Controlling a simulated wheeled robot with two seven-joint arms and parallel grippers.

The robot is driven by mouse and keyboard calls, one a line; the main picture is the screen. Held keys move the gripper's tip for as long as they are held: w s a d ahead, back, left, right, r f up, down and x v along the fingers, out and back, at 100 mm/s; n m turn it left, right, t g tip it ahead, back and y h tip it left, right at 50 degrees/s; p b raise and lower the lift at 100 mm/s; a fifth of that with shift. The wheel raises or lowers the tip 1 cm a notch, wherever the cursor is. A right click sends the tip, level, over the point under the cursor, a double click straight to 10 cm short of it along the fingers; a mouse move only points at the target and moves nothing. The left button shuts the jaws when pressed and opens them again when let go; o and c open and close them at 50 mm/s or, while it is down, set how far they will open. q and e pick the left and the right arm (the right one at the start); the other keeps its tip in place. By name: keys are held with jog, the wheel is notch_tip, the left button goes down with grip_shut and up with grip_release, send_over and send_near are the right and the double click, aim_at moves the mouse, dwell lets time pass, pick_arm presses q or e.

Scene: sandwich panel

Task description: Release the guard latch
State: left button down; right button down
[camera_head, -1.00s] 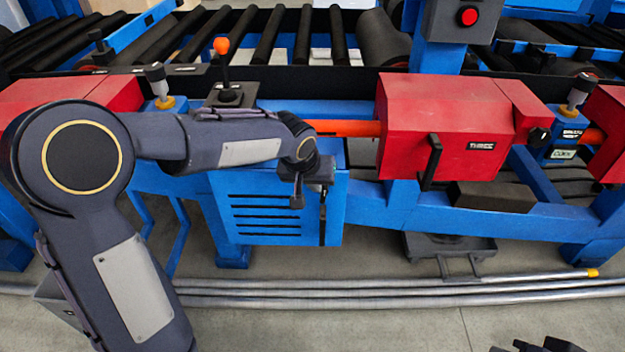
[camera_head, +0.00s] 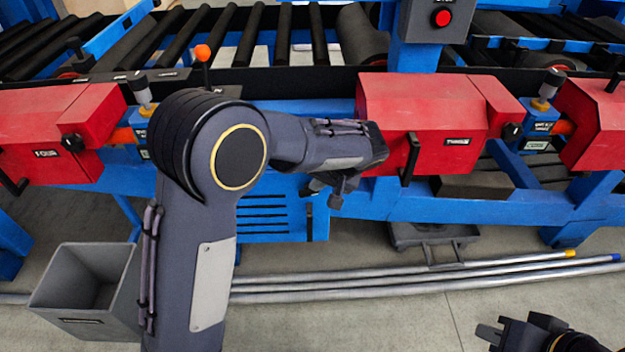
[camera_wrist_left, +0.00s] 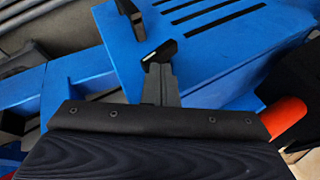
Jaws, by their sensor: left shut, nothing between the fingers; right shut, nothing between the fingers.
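A red guard box marked THREE (camera_head: 425,112) stands at centre right, with a black handle (camera_head: 410,160) on its front and a black knob (camera_head: 512,132) at its right end. Another red guard box, marked FOUR (camera_head: 60,125), is at the left, with its own knob (camera_head: 72,143). I cannot tell which part is the latch. My left gripper (camera_head: 335,195) is shut and empty, below and left of box THREE, before the blue cabinet. In the left wrist view its closed fingers (camera_wrist_left: 158,55) are over blue metal, touching nothing I can make out. My right gripper (camera_head: 488,335) is shut and empty at bottom right.
The slotted blue cabinet (camera_head: 265,220) has a black handle (camera_head: 308,215), which also shows in the left wrist view (camera_wrist_left: 130,18). A grey bin (camera_head: 85,290) and long pipes (camera_head: 420,280) are on the floor. A red button (camera_head: 441,18) sits on the post above.

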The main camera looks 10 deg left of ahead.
pick_arm(q)
jog(key=shift+r, duration=0.15)
jog(key=shift+r+p, duration=0.55)
jog(key=shift+r, duration=0.1)
jog(key=shift+r, duration=0.1)
notch_tip(320, 180, up, 4)
jog(key=p, duration=0.3)
jog(key=shift+w+a, duration=0.1)
jog(key=shift+a, duration=0.05)
jog(key=d+r, duration=0.2)
jog(key=d, duration=0.2)
jog(key=s+d+r+p, duration=0.1)
jog(key=d+r, duration=0.1)
jog(key=d, duration=0.3)
jog(key=shift+s+r, duration=0.25)
jog(key=shift+s, duration=0.05)
